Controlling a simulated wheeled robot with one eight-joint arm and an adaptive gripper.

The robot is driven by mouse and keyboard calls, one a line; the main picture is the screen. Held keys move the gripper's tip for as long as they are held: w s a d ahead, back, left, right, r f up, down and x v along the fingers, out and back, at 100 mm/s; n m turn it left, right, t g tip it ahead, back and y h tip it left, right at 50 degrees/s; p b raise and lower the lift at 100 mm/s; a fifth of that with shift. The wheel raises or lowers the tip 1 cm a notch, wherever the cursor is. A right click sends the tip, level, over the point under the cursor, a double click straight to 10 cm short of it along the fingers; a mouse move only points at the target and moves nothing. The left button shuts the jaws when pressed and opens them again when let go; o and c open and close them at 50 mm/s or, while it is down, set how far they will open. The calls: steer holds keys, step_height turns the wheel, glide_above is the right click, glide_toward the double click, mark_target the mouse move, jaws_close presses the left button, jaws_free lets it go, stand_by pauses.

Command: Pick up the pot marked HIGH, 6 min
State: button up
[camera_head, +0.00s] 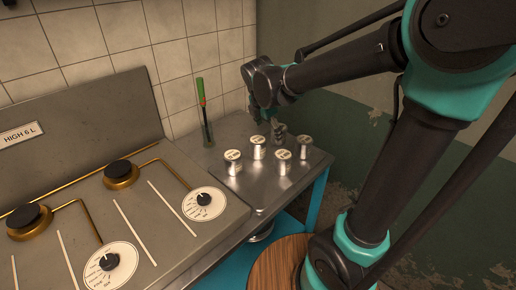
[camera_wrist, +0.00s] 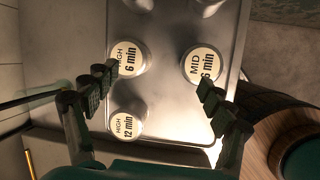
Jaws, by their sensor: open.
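The pot marked HIGH, 6 min (camera_wrist: 127,60) stands upright on a metal tray (camera_wrist: 165,110) in the wrist view, with a round cream label on top. My gripper (camera_wrist: 155,82) is open and empty, with its fingers spread above the tray. The left finger overlaps the edge of this pot in the picture; the right finger is by the pot marked MID, 6 min (camera_wrist: 203,64). I cannot tell whether either finger touches. In the head view my gripper (camera_head: 272,120) is over the back of the tray (camera_head: 243,188); the labels there are too small to read.
The pot marked HIGH, 12 min (camera_wrist: 126,125) stands close below the target in the wrist view. Other pots are cut off at the top. A stove with a dial (camera_head: 204,203) is at left; a green-handled tool (camera_head: 202,100) stands by the wall. A round wooden top (camera_head: 275,265) is in front.

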mark_target(259, 140)
steer(key=w+a+r+n, duration=0.2)
steer(key=a+n, duration=0.3)
steer(key=x, duration=1.1)
steer(key=shift+w+d+f, duration=0.15)
steer(key=shift+w+d, duration=0.05)
steer(key=shift+w, duration=0.1)
steer(key=shift+a+x, duration=0.2)
steer(key=shift+x, duration=2.5)
steer(key=c, duration=1.5)
